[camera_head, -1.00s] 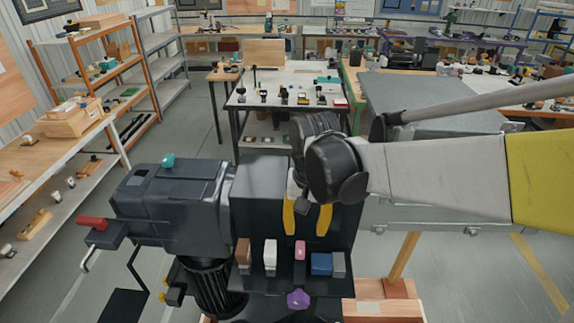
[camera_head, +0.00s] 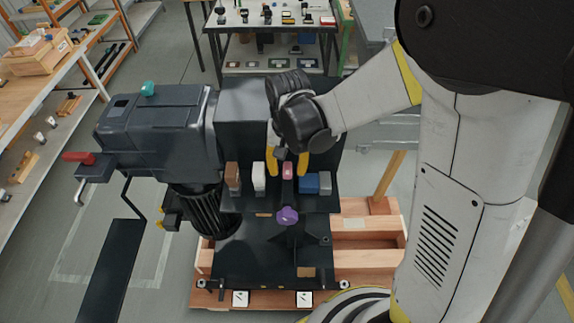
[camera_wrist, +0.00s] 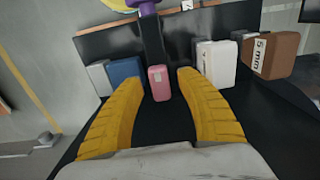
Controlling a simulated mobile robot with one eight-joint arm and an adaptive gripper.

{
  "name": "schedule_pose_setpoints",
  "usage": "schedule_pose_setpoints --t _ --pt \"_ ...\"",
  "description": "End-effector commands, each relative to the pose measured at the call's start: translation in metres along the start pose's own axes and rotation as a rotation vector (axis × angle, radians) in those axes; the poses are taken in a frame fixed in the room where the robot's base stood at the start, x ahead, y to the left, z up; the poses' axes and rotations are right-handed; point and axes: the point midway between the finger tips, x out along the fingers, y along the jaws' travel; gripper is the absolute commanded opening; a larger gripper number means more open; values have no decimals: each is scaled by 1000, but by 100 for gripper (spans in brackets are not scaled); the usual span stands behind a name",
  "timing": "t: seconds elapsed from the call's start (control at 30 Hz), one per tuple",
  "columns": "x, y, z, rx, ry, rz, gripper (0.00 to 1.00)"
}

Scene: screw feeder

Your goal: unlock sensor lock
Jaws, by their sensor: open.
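A small pink block (camera_head: 288,171) stands in a row on the dark machine, and it also shows in the wrist view (camera_wrist: 159,84). I cannot tell for sure whether it is the sensor lock. My gripper (camera_head: 287,166) is open, pointing down at the row. In the wrist view its two yellow fingers (camera_wrist: 159,76) lie either side of the pink block, with gaps on both sides; I cannot tell how far the tips reach around it. A purple knob (camera_head: 287,215) sits in front of the row on a dark bar.
Left of the pink block are a white block (camera_head: 258,178) and a brown block (camera_head: 232,178) marked "5 mm". Right are a blue block (camera_head: 309,183) and a grey block (camera_head: 325,183). A motor housing (camera_head: 158,130) with a red handle (camera_head: 78,157) is at left.

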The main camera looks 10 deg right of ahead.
Motion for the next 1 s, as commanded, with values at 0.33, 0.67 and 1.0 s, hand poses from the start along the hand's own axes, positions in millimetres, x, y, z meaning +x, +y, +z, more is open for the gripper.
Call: schedule_pose_setpoints --t 0.33,0.67,1.0 --pt "0 0 0 0 0 0 6" --pt "0 0 0 -17 0 0 0" --pt "2 0 0 -191 0 0 0"
